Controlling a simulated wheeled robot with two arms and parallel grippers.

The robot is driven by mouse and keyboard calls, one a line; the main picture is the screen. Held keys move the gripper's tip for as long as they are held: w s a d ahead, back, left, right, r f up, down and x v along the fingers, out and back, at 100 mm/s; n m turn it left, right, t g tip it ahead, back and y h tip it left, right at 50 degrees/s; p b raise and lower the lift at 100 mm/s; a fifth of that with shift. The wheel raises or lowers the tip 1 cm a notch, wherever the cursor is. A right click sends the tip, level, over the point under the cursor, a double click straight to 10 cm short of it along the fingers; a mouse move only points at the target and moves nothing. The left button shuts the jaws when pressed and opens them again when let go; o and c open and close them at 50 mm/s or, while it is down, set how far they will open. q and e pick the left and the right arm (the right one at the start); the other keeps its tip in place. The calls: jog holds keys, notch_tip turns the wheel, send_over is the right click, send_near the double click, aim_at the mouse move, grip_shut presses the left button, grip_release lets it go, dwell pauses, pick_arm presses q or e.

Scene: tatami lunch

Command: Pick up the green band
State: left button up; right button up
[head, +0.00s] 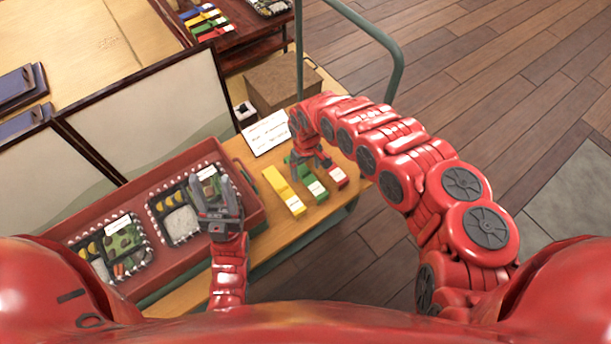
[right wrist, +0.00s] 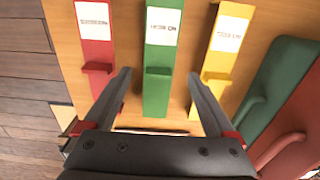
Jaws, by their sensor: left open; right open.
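The green band (head: 317,191) lies on the wooden cart top between a yellow band (head: 283,192) and a red band (head: 338,178). Each has a white label. My right gripper (head: 305,163) is over the far part of the green band, hiding some of it. In the right wrist view the green band (right wrist: 158,95) runs between the open fingers of my right gripper (right wrist: 159,74). The fingers appear apart from it, and a small raised piece shows on the band. My left gripper (head: 218,188) is open and empty, over the red tray (head: 255,187).
The red tray holds lunch boxes (head: 183,222) with dark dividers. A white printed card (head: 266,132) and a cardboard box (head: 283,82) are beyond the bands. A green rail (head: 388,60) rises behind the cart.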

aim_at(306, 173)
notch_tip(306, 173, down, 5)
jog(key=shift+w+r+b, duration=0.1)
jog(key=shift+r+b, duration=0.05)
jog(key=shift+b, duration=0.6)
jog(key=shift+r, duration=0.1)
jog(key=c, duration=0.9)
jog(key=shift+r, duration=0.15)
